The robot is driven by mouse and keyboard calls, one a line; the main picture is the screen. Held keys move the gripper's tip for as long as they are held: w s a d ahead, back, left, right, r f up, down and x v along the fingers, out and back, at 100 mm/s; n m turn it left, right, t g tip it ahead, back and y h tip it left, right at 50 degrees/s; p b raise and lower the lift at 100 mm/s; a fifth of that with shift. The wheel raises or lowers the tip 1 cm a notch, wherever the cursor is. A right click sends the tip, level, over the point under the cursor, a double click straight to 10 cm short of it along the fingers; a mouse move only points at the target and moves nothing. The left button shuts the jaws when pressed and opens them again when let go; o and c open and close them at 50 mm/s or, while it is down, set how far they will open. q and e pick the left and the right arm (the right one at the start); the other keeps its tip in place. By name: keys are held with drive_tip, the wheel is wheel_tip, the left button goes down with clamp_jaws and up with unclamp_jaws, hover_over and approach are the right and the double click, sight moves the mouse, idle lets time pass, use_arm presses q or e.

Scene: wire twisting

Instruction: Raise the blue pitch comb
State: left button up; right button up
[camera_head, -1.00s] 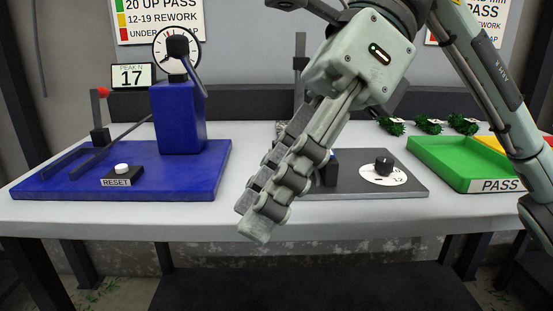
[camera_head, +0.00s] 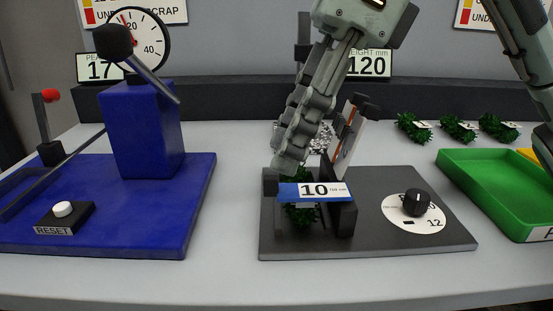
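The blue pitch comb (camera_head: 288,193), a blue bar with a white label reading 10, lies across the front of the dark grey fixture (camera_head: 375,238). A dark green bristly piece (camera_head: 302,214) shows under it, between black uprights. My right gripper (camera_head: 288,165) reaches down from above, its fingertips just above and behind the comb's left part. I cannot tell whether they touch it. Its fingers are seen nearly side-on and overlap, so the gap between them is hidden. My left gripper is not in view.
A black knob (camera_head: 416,202) on a white dial sits at the fixture's right. The blue press base (camera_head: 150,222) with a reset button (camera_head: 62,209) stands left. A green tray (camera_head: 492,168) is at the right, with several green brushes (camera_head: 459,128) behind. The table's front strip is clear.

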sight(271, 177)
drive_tip(key=shift+x, duration=1.95)
clamp_jaws()
